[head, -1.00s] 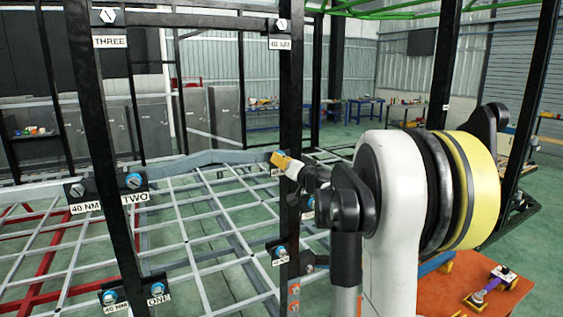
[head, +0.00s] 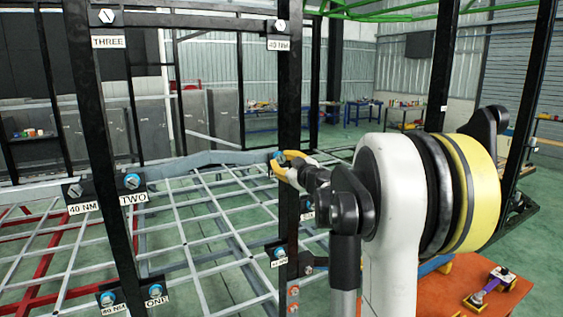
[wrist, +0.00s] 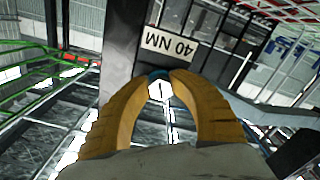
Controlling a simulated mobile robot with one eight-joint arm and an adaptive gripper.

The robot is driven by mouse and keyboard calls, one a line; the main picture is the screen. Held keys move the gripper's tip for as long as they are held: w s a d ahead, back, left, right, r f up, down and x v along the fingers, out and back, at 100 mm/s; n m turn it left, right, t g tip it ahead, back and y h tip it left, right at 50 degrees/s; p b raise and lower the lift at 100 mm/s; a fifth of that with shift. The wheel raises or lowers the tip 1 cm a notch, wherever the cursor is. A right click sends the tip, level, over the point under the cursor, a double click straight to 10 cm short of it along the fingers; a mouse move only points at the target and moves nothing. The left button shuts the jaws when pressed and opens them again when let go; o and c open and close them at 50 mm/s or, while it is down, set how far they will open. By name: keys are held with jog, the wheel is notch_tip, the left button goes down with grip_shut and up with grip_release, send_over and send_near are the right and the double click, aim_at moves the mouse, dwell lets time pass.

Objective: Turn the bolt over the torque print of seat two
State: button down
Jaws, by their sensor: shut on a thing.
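In the wrist view my gripper (wrist: 160,80) has its two yellow fingers closed on a bolt (wrist: 159,91) with a pale hexagonal head, a dark line across it and a blue collar. A "40 NM" print (wrist: 167,43), upside down here, is right beside it. In the head view my gripper (head: 278,163) is at the middle black post, where its fingers hide the bolt.
Bolts of "ONE" (head: 155,290) and "THREE" (head: 107,16) sit below and above on the left post. The middle post (head: 290,100) carries more bolts. A grey bar (head: 205,158) runs to it. An orange table (head: 450,290) holds a tool at lower right.

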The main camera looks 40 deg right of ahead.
jog(key=shift+d+r+n, duration=0.1)
jog(key=shift+r+n, duration=0.05)
jog(key=shift+n, duration=1.95)
jog(key=c, duration=1.2)
grip_release()
jog(key=shift+w, duration=0.1)
jog(key=shift+o, duration=0.3)
jog(key=shift+w+d, duration=0.1)
jog(key=shift+s, duration=0.2)
jog(key=v, duration=1.1)
jog(key=shift+s+a, duration=0.25)
jog(key=shift+s, duration=0.1)
